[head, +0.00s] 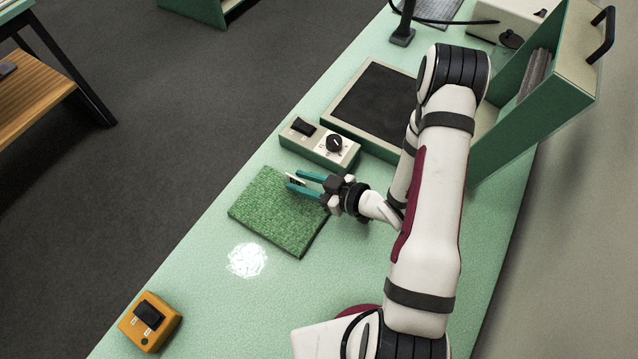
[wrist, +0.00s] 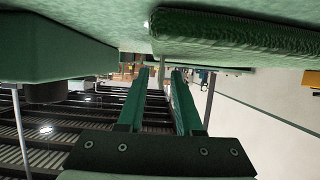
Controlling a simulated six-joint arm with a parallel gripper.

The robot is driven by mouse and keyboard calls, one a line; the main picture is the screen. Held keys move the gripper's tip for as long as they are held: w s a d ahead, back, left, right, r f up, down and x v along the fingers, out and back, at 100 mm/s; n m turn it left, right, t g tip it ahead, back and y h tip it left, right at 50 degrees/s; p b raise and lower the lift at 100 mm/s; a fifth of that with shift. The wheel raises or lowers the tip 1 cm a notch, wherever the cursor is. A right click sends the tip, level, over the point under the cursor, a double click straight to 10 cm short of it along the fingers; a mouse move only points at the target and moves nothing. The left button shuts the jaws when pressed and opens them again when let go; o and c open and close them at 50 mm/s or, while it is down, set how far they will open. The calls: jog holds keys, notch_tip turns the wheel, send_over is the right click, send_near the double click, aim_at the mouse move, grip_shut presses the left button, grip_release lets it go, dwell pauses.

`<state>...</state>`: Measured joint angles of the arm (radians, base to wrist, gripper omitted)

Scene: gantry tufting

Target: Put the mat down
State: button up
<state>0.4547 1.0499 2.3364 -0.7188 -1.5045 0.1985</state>
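The green tufted mat (head: 270,215) lies on the pale green table in the head view, with its textured pile facing up. In the wrist view, which looks upside down, the mat (wrist: 235,38) is at the top right against the table surface. My gripper (head: 303,183) is at the mat's upper right edge in the head view, and its teal fingers overlap the mat there.
A control box with a switch and a dial (head: 320,145) stands just behind the mat. A framed dark panel (head: 376,105) is beyond it. A white scribbled patch (head: 246,260) is on the table in front. An orange switch box (head: 150,321) is at lower left.

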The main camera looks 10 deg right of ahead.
jog(key=v, duration=0.9)
jog(key=shift+s+d, duration=0.2)
jog(key=shift+d, duration=0.05)
jog(key=shift+s+d+r, duration=0.1)
jog(key=shift+d, duration=0.25)
jog(key=w+d+h, duration=0.1)
jog(key=d+h, duration=0.1)
jog(key=w+d+m+g+h, duration=0.1)
jog(key=d, duration=0.1)
jog(key=w+d+h, duration=0.1)
jog(key=d+h, duration=0.1)
jog(key=shift+f+m+g+h, duration=0.25)
jog(key=shift+m+g+h, duration=0.05)
jog(key=shift+m, duration=0.1)
jog(key=s+d+r+m+g+h, duration=0.2)
jog(key=d+r+m+g+h, duration=0.1)
jog(key=d+r+m+h, duration=0.4)
jog(key=s+a+r+m+g+y, duration=0.2)
jog(key=s+a+r, duration=0.3)
jog(key=s+a, duration=0.3)
jog(key=s+a+r+m+g+y, duration=0.3)
jog(key=s+a+r, duration=0.1)
jog(key=s+a, duration=0.5)
jog(key=shift+s+a+r+m, duration=0.35)
jog(key=shift+a+r+m, duration=0.05)
jog(key=shift+a, duration=0.7)
